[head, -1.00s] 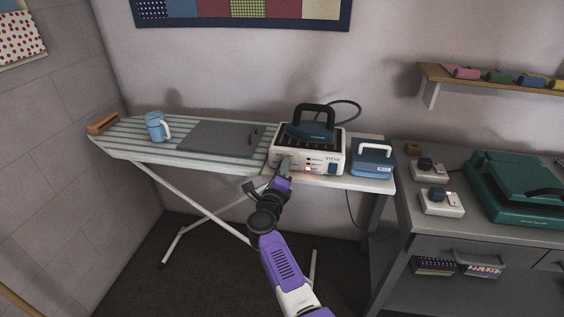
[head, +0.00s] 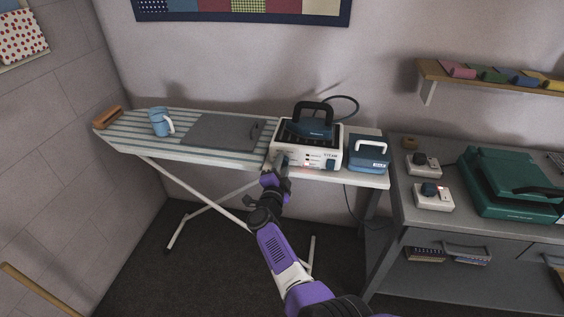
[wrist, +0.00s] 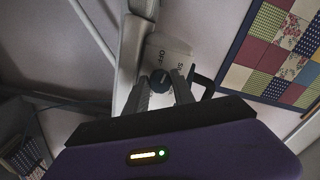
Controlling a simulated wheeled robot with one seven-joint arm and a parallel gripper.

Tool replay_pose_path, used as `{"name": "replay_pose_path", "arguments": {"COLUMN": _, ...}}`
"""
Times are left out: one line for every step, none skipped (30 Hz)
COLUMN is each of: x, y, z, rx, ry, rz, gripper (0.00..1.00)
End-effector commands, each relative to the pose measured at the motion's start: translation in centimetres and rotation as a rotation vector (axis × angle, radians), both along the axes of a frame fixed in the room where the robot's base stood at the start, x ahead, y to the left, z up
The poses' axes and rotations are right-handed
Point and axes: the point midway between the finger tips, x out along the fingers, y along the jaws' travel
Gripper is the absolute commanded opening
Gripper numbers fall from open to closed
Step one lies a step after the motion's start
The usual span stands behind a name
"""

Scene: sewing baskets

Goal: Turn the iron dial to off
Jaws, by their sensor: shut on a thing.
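The steam iron station (head: 318,159) is a white box with a red light on its front, at the right end of the ironing board. A dark blue iron (head: 312,129) rests on top of it. My gripper (head: 283,161) is at the left of the station's front face and covers the dial in the head view. In the wrist view, the small dark blue dial (wrist: 160,79) sits between the fingers of my gripper (wrist: 161,86), which are shut on it. The word OFF is printed on the white panel beside it. The dial's exact pointing is too small to tell.
The ironing board (head: 135,133) carries a blue mug (head: 159,123), a grey cloth (head: 215,131) and a wooden block (head: 107,117). A blue box with a white handle (head: 368,153) stands right of the station. A grey bench (head: 400,205) with a green machine (head: 510,185) is farther right.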

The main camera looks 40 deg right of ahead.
Motion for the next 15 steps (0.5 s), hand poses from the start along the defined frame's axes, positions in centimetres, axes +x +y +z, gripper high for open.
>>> {"name": "replay_pose_path", "arguments": {"x": 0.05, "y": 0.08, "z": 0.13, "rx": -0.023, "ry": 0.034, "rz": 0.002, "gripper": 0.0}}
{"name": "replay_pose_path", "arguments": {"x": 0.05, "y": 0.09, "z": 0.12, "rx": -0.04, "ry": 0.055, "rz": 0.002, "gripper": 0.0}}
{"name": "replay_pose_path", "arguments": {"x": 0.05, "y": 0.1, "z": 0.07, "rx": -0.06, "ry": 0.081, "rz": 0.002, "gripper": 0.0}}
{"name": "replay_pose_path", "arguments": {"x": 0.05, "y": 0.1, "z": 0.07, "rx": -0.076, "ry": 0.102, "rz": 0.003, "gripper": 0.0}}
{"name": "replay_pose_path", "arguments": {"x": 0.05, "y": 0.1, "z": 0.07, "rx": -0.091, "ry": 0.12, "rz": 0.002, "gripper": 0.0}}
{"name": "replay_pose_path", "arguments": {"x": 0.04, "y": 0.09, "z": 0.03, "rx": -0.109, "ry": 0.144, "rz": 0.003, "gripper": 0.0}}
{"name": "replay_pose_path", "arguments": {"x": 0.03, "y": 0.09, "z": 0.0, "rx": -0.123, "ry": 0.163, "rz": 0.003, "gripper": 0.0}}
{"name": "replay_pose_path", "arguments": {"x": 0.02, "y": 0.08, "z": -0.03, "rx": -0.136, "ry": 0.179, "rz": 0.003, "gripper": 0.0}}
{"name": "replay_pose_path", "arguments": {"x": 0.01, "y": 0.07, "z": -0.06, "rx": -0.152, "ry": 0.2, "rz": 0.003, "gripper": 0.0}}
{"name": "replay_pose_path", "arguments": {"x": 0.0, "y": 0.07, "z": -0.07, "rx": -0.163, "ry": 0.214, "rz": 0.003, "gripper": 0.0}}
{"name": "replay_pose_path", "arguments": {"x": 0.01, "y": 0.07, "z": -0.06, "rx": -0.175, "ry": 0.229, "rz": 0.003, "gripper": 0.0}}
{"name": "replay_pose_path", "arguments": {"x": 0.01, "y": 0.07, "z": -0.07, "rx": -0.189, "ry": 0.245, "rz": 0.003, "gripper": 0.0}}
{"name": "replay_pose_path", "arguments": {"x": 0.01, "y": 0.07, "z": -0.1, "rx": -0.196, "ry": 0.256, "rz": 0.003, "gripper": 0.0}}
{"name": "replay_pose_path", "arguments": {"x": 0.01, "y": 0.07, "z": -0.12, "rx": -0.206, "ry": 0.268, "rz": 0.003, "gripper": 0.0}}
{"name": "replay_pose_path", "arguments": {"x": 0.02, "y": 0.08, "z": -0.12, "rx": -0.216, "ry": 0.28, "rz": 0.003, "gripper": 0.0}}
